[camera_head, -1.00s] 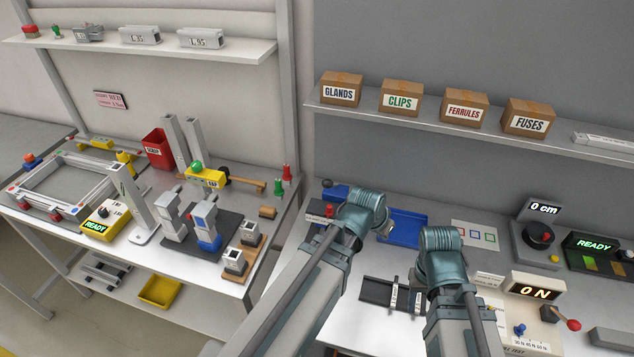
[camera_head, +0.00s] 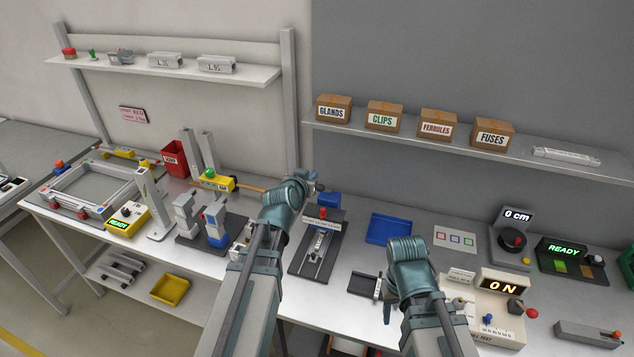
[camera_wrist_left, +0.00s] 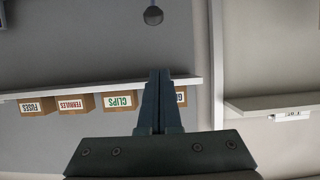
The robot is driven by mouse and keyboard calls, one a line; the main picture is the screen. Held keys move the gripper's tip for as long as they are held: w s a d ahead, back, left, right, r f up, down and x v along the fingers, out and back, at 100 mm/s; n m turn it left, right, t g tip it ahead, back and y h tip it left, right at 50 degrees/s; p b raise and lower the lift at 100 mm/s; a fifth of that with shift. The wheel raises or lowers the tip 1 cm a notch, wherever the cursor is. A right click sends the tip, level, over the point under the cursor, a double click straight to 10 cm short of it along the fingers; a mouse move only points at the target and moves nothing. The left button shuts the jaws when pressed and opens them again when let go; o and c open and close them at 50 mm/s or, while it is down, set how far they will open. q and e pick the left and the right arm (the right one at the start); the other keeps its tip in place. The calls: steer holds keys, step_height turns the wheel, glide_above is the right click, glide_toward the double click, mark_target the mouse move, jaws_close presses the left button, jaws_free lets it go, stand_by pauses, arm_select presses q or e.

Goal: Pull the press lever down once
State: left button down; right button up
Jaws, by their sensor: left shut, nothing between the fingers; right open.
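A dark-based fixture (camera_head: 309,262) with a metal slide and a red knob (camera_head: 323,212) stands on the right bench; I cannot tell surely whether it is the press. A small dark round end (camera_head: 318,187) shows just right of my left gripper (camera_head: 309,177). My left gripper is shut and empty, raised behind the fixture. In the left wrist view its fingers (camera_wrist_left: 160,98) are together, and a grey ball knob (camera_wrist_left: 153,15) on a short rod lies beyond the tips, apart from them. My right gripper (camera_head: 387,312) is low over the front of the bench, its fingers mostly hidden.
A blue tray (camera_head: 388,229) lies right of the fixture. A shelf (camera_head: 390,134) with labelled boxes runs above. The left table (camera_head: 120,253) holds several devices.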

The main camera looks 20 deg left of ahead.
mark_target(319, 185)
arm_select(q)
steer(key=b+x, duration=0.4)
steer(key=x, duration=0.6)
steer(key=shift+w+f, duration=0.15)
steer(key=s+f+b, duration=0.2)
steer(key=shift+s+f+b, duration=0.25)
steer(key=shift+s+b, duration=0.1)
steer(key=shift+s, duration=0.15)
steer(key=shift+s+f, duration=0.1)
steer(key=shift+f, duration=0.05)
